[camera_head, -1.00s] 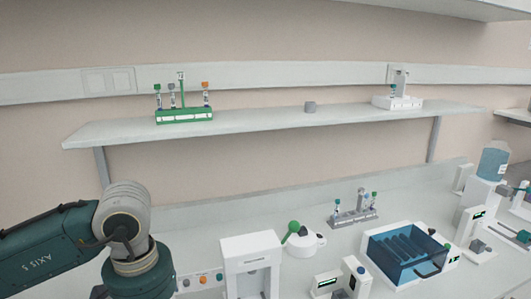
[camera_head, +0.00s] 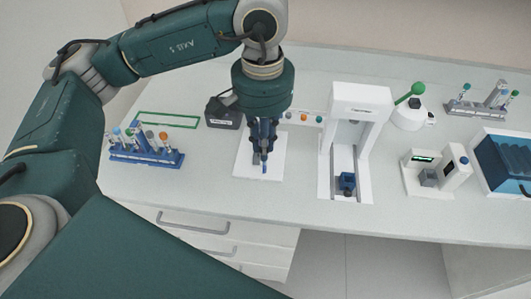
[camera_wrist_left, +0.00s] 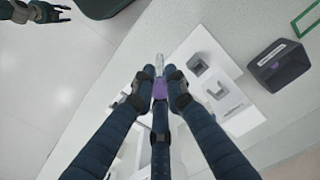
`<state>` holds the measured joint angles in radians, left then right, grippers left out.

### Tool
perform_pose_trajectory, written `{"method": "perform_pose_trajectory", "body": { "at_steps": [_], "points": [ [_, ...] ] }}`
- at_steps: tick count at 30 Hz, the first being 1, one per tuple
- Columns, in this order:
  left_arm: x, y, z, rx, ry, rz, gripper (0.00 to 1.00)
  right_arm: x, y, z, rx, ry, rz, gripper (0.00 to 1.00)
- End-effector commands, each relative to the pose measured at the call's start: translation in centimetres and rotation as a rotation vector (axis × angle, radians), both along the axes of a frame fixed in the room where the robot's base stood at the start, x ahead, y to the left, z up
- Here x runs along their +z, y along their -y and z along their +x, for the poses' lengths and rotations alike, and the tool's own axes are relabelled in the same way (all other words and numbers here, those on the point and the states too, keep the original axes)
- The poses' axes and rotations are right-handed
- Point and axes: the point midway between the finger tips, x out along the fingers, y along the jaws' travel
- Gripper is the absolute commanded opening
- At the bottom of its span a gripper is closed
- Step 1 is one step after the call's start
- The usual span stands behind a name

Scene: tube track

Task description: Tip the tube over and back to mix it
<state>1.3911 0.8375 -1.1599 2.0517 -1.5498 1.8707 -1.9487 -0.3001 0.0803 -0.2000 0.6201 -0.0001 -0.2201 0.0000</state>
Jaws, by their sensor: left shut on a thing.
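My left gripper (camera_head: 264,158) is shut on the tube, above a white plate (camera_head: 243,167). In the left wrist view the tube's purple cap (camera_wrist_left: 160,90) is between the left fingertips (camera_wrist_left: 160,86). The tube's clear body (camera_wrist_left: 159,65) sticks out beyond them. In the head view the fingers mostly hide the tube, and I cannot tell its tilt. My right gripper (camera_wrist_left: 58,13) is open at the upper left of the left wrist view, far from the tube.
A blue rack (camera_head: 145,156) with several capped tubes stands left of the plate. A dark box (camera_head: 222,113) is behind, near a green outline (camera_head: 168,119). A white device (camera_head: 352,115) stands close on the right. The bench front edge is near.

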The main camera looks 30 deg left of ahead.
Motion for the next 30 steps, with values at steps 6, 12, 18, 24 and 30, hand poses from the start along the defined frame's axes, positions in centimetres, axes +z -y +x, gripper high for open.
{"method": "perform_pose_trajectory", "body": {
  "at_steps": [6, 12, 18, 24, 30],
  "points": [
    [0.0, 0.0, 0.0, 0.000, 0.000, 0.000, 0.00, 0.0, 0.0, 0.0, 0.000, 0.000, 0.000, 0.40],
    [-2.7, -0.2, -2.3, -0.001, 0.005, 0.009, 0.00, -0.5, 0.0, 0.0, 0.000, 0.000, 0.000, 0.40],
    [-4.5, 0.0, -4.5, 0.001, 0.002, 0.000, 0.00, -0.6, 0.0, 0.0, 0.000, 0.000, 0.000, 0.40],
    [-2.5, 0.1, -2.5, 0.002, 0.002, -0.002, 0.00, -0.2, 0.0, 0.0, 0.000, 0.000, 0.000, 0.40],
    [-0.5, 0.0, -0.6, 0.002, 0.001, 0.000, 0.00, 0.1, 0.0, 0.0, 0.000, 0.000, 0.000, 0.40]
  ]
}}
